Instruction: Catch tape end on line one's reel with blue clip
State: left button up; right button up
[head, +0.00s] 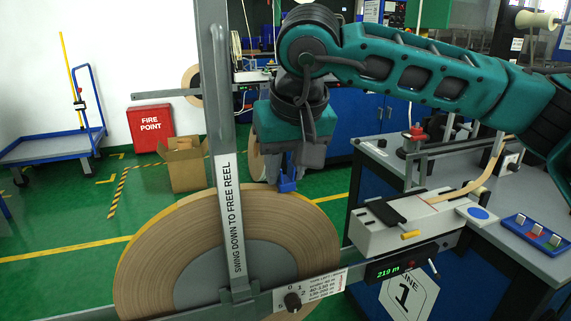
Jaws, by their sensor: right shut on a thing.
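Line one's reel (150,262) is a large roll of tan tape with a grey centre, at the lower left of the middle. My right gripper (288,172) points down just above the reel's upper right rim. It is shut on the blue clip (287,186), whose lower part is at the rim; I cannot tell if it grips the tape. The tape end cannot be made out. A strip of tape (480,180) runs over the bench unit at the right. My left gripper is not in view.
A grey upright bar (229,180) lettered "SWING DOWN TO FREE REEL" crosses in front of the reel. A dial plate (312,289) and white tape unit (408,226) are to the right. A blue tray (536,232) lies on the bench. Open green floor is at the left.

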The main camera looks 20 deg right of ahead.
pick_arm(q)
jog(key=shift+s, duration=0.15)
pick_arm(e)
jog(key=shift+f, duration=0.15)
notch_tip(320, 180, up, 4)
jog(key=p, duration=0.3)
jog(key=shift+a+r, duration=0.1)
jog(key=shift+r, duration=0.15)
notch_tip(320, 180, up, 3)
jog(key=p, duration=0.3)
jog(key=shift+r, duration=0.4)
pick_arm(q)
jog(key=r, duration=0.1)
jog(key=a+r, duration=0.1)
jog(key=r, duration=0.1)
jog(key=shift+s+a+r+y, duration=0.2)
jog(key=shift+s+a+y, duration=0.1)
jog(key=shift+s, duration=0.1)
